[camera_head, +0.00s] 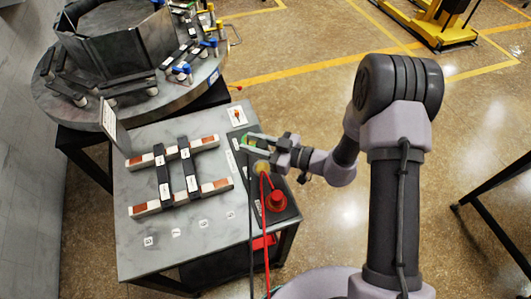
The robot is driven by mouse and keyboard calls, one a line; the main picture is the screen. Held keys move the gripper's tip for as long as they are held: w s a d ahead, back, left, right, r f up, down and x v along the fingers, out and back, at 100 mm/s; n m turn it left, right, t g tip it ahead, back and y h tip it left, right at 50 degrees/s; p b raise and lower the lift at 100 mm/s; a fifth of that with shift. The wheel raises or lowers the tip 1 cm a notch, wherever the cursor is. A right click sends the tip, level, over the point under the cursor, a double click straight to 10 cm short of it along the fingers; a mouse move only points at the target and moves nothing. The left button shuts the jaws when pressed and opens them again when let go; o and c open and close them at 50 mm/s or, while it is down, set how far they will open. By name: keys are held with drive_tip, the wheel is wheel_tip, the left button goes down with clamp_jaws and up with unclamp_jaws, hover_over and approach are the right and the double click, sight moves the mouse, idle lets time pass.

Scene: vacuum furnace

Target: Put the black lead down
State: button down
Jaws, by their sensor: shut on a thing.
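My gripper (250,142) is above the right part of the grey table (135,240), reaching in from the right. Its jaws are shut on the black lead (251,235), whose cable hangs from below the fingers past the table's front right corner. The held end is small and partly hidden by the fingers. A red lead (268,240) runs alongside it, close to the black cable. A dark box with a red knob (277,200) lies under and beside the leads at the table's right edge.
Black and white bars with copper-coloured ends (165,180) lie on the table left of my gripper. Small labels (175,232) mark the clear front area. A round metal fixture (110,60) with dark panels stands at the back left.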

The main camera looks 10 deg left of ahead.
sight(254, 165)
wheel_tip(254, 165, down, 8)
drive_tip(key=b, duration=0.3)
drive_tip(key=shift+s+f, duration=0.1)
drive_tip(key=shift+s, duration=0.05)
drive_tip(key=c, duration=1)
unclamp_jaws()
drive_tip(key=shift+c, duration=0.2)
